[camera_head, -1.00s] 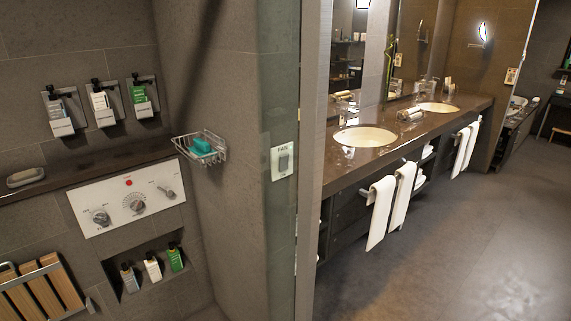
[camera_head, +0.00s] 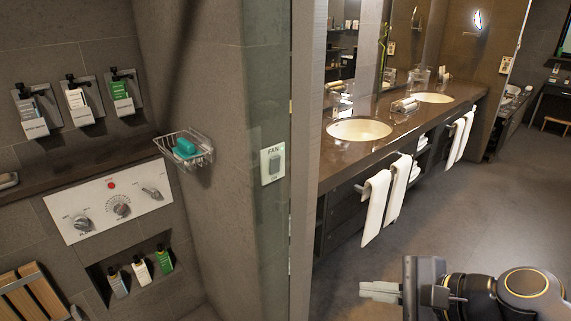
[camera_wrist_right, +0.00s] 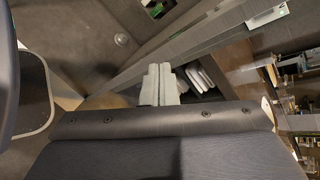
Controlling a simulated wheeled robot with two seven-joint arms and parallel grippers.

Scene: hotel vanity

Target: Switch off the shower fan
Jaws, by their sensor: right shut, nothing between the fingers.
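The shower fan switch (camera_head: 272,164) is a white plate with a grey rocker, marked FAN above and ON below. It is on the narrow wall edge between the shower and the vanity, left of centre in the head view. My right gripper (camera_head: 362,292) is at the lower right of the head view, pointing left, below and to the right of the switch and well apart from it. Its pale fingers are together and empty; they also show in the right wrist view (camera_wrist_right: 159,84). My left gripper is not in view.
A wire soap basket (camera_head: 185,150) sticks out left of the switch. A shower control panel (camera_head: 110,200) is on the left wall. The vanity counter (camera_head: 335,175) with hanging towels (camera_head: 375,205) stands right of the wall edge. The floor (camera_head: 440,215) at right is clear.

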